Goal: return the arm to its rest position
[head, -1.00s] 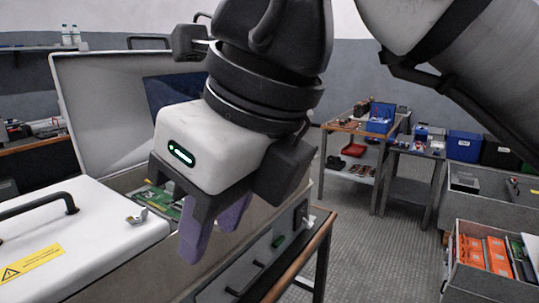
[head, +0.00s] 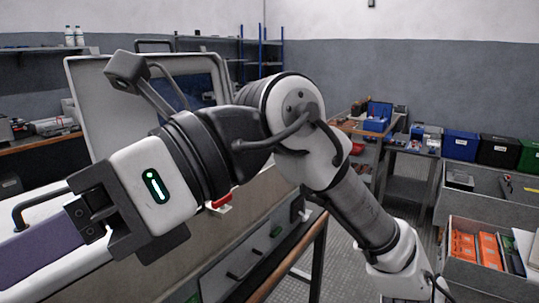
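My gripper (head: 38,254) is at the left of the head view, its purple fingers pointing left and cut off by the picture edge. Only one purple finger shape shows clearly, so the gap between the fingers is hidden. I see nothing held between them, but the tips are out of view. The gripper is in front of the big grey-white case with a raised lid (head: 97,108). My arm runs from the lower right up to a bent elbow in the middle, then down-left to the gripper.
A wooden-edged bench (head: 318,232) stands below my arm. An open drawer unit with orange items (head: 476,250) is at the right. Blue bin (head: 460,145), black bin (head: 498,151) and small tables stand behind. The grey floor between them is open.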

